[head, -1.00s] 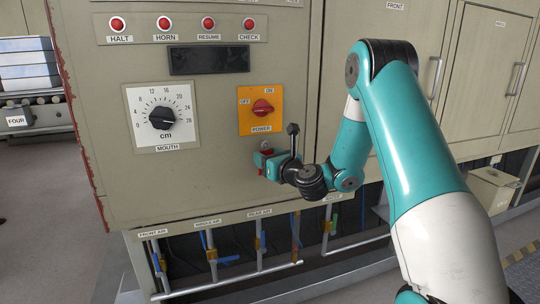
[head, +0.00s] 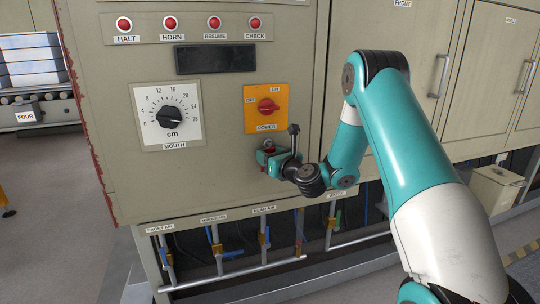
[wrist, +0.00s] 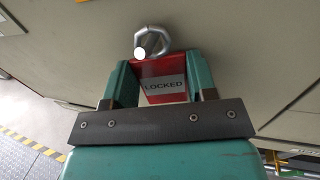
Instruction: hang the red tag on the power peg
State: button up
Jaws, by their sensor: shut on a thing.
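A red tag (wrist: 163,80) marked LOCKED is held between the two green fingers of my gripper (wrist: 162,88) in the wrist view. A silver ring (wrist: 158,35) stands at the tag's far end. A small bright round end (wrist: 139,53), probably the peg, shows at the ring's lower left; I cannot tell whether the ring is around it or in front of it. In the head view my gripper (head: 266,157) is close to the panel, just below the red power switch (head: 268,105) on its yellow plate. It hides most of the tag and the peg there.
The beige furnace panel (head: 220,170) is right behind my gripper. The mouth dial (head: 170,116) is to the left and a row of red buttons (head: 169,23) is above. Pipes with valves (head: 264,238) run below the panel.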

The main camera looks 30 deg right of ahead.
jog(key=o, duration=1)
jog(key=s+b, duration=0.5)
jog(key=b, duration=0.1)
jog(key=s+b, duration=0.6)
jog(key=b, duration=0.1)
jog(key=s+b, duration=0.6)
jog(key=shift+s+a, duration=0.2)
jog(key=shift+a, duration=0.05)
